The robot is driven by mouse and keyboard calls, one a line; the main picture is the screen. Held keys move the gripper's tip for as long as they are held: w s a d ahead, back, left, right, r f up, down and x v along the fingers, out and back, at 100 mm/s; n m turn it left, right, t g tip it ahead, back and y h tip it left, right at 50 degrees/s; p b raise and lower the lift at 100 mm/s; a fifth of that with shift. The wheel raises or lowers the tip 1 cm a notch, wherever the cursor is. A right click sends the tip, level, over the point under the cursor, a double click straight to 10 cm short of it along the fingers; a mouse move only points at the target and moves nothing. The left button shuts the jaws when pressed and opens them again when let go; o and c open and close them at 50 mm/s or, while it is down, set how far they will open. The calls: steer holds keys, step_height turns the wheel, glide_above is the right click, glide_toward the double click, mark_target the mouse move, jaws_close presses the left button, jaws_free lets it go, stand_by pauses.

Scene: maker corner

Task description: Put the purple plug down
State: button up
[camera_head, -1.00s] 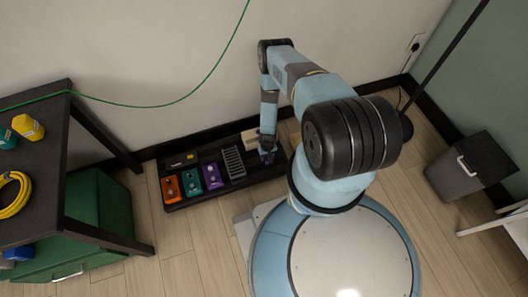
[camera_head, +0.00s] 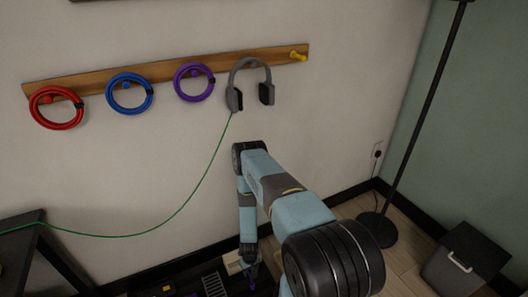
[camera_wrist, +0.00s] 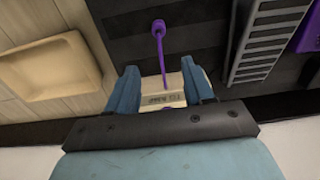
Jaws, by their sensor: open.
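In the wrist view a purple piece (camera_wrist: 158,28), which looks like the plug, shows as a small head with a thin purple stem running down between my fingers. My gripper (camera_wrist: 165,82) is open, one blue finger on each side of the stem and of a cream block with printed text (camera_wrist: 166,97). I cannot tell whether the fingers touch the block. In the head view my gripper (camera_head: 248,268) hangs low by the wall, with a bit of purple at its tips. The plug's exact contact with the dark board below is unclear.
The dark pedal board carries a silver slatted piece (camera_wrist: 262,40) and a purple pedal (camera_wrist: 308,32). A cream tray-like shape (camera_wrist: 50,75) lies left. A wall rack (camera_head: 180,72) holds coiled cables and headphones (camera_head: 248,80). A green cable (camera_head: 185,195) hangs along the wall.

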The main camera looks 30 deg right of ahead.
steer(key=w+r+t, duration=0.1)
steer(key=w+r, duration=0.7)
steer(key=r, duration=0.5)
steer(key=w+r, duration=0.8)
steer(key=r, duration=0.5)
step_height(320, 180, up, 31)
steer(key=w+t, duration=0.2)
steer(key=w, duration=0.1)
steer(key=s+a+r+t, duration=0.1)
steer(key=s+r, duration=0.6)
steer(key=r, duration=0.6)
steer(key=s+r, duration=0.8)
steer(key=r, duration=0.5)
steer(key=s+r, duration=0.5)
steer(key=s, duration=0.7)
steer(key=s+r+t, duration=0.1)
steer(key=s+r, duration=0.4)
steer(key=s, duration=0.7)
steer(key=shift+s+a+r+t, duration=0.3)
steer(key=shift+s+a, duration=0.05)
steer(key=shift+a, duration=0.1)
